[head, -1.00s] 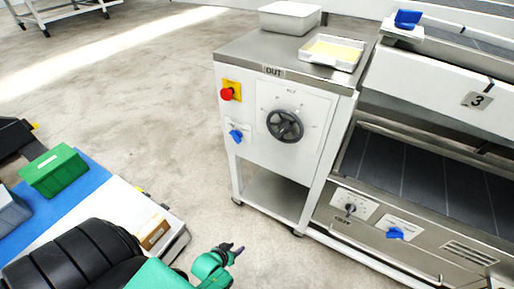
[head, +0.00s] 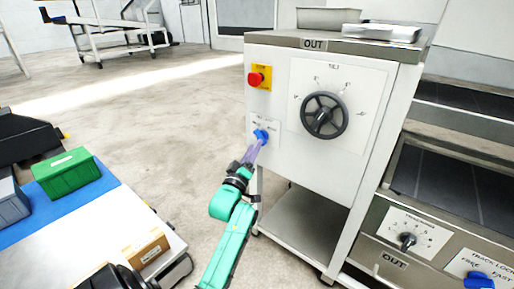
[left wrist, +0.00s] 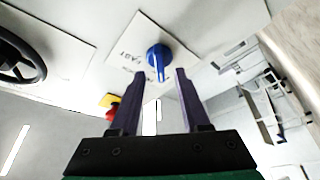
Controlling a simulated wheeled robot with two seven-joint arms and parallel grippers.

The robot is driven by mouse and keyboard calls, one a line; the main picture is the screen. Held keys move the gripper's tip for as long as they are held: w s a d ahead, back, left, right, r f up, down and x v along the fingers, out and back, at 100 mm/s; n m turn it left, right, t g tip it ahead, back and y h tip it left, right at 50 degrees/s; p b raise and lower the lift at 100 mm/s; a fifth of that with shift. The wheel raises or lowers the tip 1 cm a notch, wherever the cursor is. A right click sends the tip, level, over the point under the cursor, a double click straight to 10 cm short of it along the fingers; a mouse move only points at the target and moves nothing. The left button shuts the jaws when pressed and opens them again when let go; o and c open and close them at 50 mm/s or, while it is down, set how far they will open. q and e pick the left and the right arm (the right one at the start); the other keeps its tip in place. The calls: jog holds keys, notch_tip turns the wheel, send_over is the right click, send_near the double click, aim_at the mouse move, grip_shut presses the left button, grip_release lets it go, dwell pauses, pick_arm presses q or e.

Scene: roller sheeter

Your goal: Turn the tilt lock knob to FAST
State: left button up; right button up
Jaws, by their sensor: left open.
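The tilt lock knob is a blue knob (head: 261,135) on a small white label plate at the lower left of the OUT cabinet front. In the left wrist view the blue knob (left wrist: 158,57) is just beyond my fingertips, and "FAST" is printed on the plate (left wrist: 125,55) beside it. My left gripper (head: 255,148) is open, with its purple fingers pointing at the knob. In the left wrist view the fingers (left wrist: 160,75) stand to either side of the knob's lower part; contact cannot be told. My right gripper is not in view.
A black handwheel (head: 324,115) sits right of the knob. A red emergency button (head: 256,79) on yellow is above it. A green box (head: 66,173) and a cardboard box (head: 146,248) lie on the bench at left. The floor between is clear.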

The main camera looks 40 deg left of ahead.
aim_at(261, 137)
pick_arm(q)
jog(key=shift+x, duration=1.6)
grip_shut()
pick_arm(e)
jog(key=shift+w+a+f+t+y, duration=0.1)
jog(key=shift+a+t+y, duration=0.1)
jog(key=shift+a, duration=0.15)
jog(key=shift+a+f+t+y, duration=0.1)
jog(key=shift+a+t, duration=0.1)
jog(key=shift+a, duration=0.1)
pick_arm(q)
jog(key=shift+f+m, duration=0.1)
jog(key=shift+m, duration=0.4)
jog(key=m+h, duration=0.4)
jog(key=m, duration=0.4)
jog(key=m+h+b, duration=0.1)
jog(key=m+h, duration=0.3)
jog(key=m, duration=0.4)
jog(key=a+m+h, duration=0.1)
jog(key=m+h, duration=0.3)
jog(key=m, duration=0.4)
jog(key=shift+a, duration=0.1)
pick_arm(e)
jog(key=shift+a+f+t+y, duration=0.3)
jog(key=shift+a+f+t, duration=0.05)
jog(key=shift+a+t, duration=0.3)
pick_arm(q)
jog(key=shift+m, duration=0.4)
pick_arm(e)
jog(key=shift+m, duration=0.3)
